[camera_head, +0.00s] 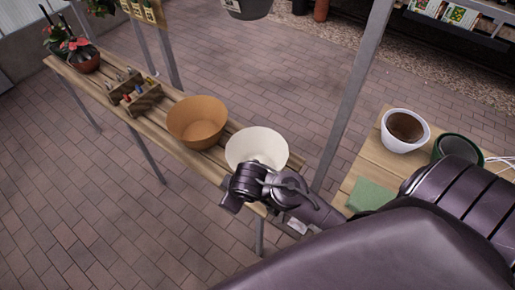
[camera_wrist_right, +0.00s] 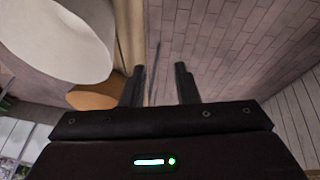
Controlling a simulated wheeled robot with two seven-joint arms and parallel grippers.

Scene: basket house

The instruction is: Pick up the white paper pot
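A white paper pot (camera_head: 257,142), wide-mouthed and tapering, stands at the near end of the slatted wooden bench (camera_head: 215,160). My right arm reaches in from the right and its wrist covers the pot's lower front. In the right wrist view the pot (camera_wrist_right: 60,40) looms large at the upper left, outside the fingers. My right gripper (camera_wrist_right: 160,85) is open, with its two dark fingers apart and nothing between them. I cannot tell whether it touches the pot. My left gripper is not in view.
An orange-brown pot (camera_head: 197,122) stands just left of the white one. Small wooden boxes (camera_head: 135,92) and potted plants are farther along the bench. Another table at right holds a white pot with soil (camera_head: 405,130), a green pot (camera_head: 458,148) and a green cloth-like sheet (camera_head: 370,195). A metal post (camera_head: 350,95) rises between.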

